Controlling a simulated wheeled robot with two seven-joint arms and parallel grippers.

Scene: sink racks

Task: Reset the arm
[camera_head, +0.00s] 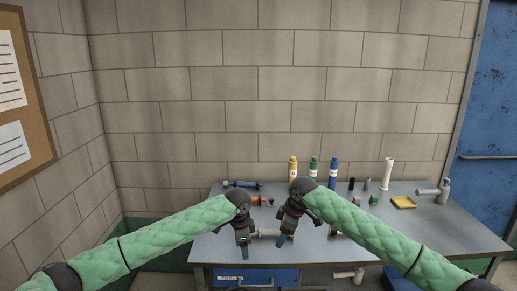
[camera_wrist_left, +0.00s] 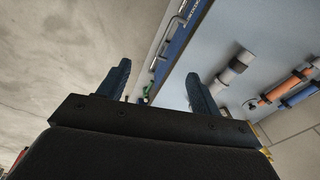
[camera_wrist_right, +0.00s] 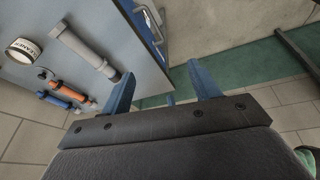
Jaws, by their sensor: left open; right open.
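My left gripper (camera_head: 243,245) hangs at the front of the grey table, below its dark wrist. It also shows in the left wrist view (camera_wrist_left: 160,85), with its two blue fingers apart and nothing between them. My right gripper (camera_head: 284,238) hangs close to its right, also at the front of the table. In the right wrist view its fingers (camera_wrist_right: 164,85) are apart and empty. Both green-sleeved arms reach inward from the lower corners. A grey pipe piece (camera_head: 268,233) lies on the table between the grippers, partly hidden by them.
The grey table (camera_head: 440,228) carries yellow (camera_head: 293,170), green (camera_head: 314,167) and blue (camera_head: 333,174) bottles at the back. A white tube (camera_head: 387,174), a yellow tray (camera_head: 404,202) and a pipe fitting (camera_head: 443,189) stand right. A blue drawer (camera_head: 256,277) is below. A brick wall closes the back.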

